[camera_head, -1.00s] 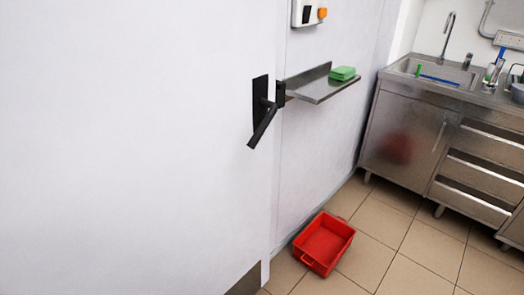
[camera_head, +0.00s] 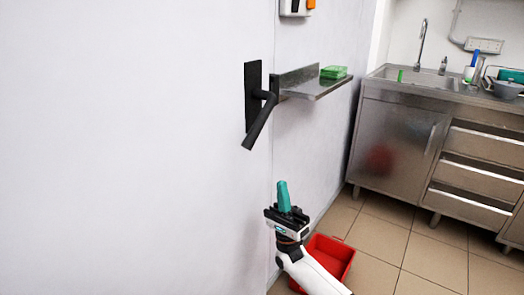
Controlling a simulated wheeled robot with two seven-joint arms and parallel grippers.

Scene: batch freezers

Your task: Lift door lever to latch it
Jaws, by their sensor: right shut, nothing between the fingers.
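The black door lever (camera_head: 259,122) sits on a black backplate on the white door (camera_head: 130,150). It slants down and to the left from its pivot. My right gripper (camera_head: 283,184) has teal fingertips that point up. It is shut and empty, below and a little right of the lever, apart from it. My left gripper is not in view.
A steel shelf (camera_head: 312,86) with a green sponge-like block (camera_head: 333,72) juts from the wall just right of the lever. A red crate (camera_head: 333,250) is on the tiled floor, partly behind my right arm. A steel sink cabinet (camera_head: 392,142) stands at the right.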

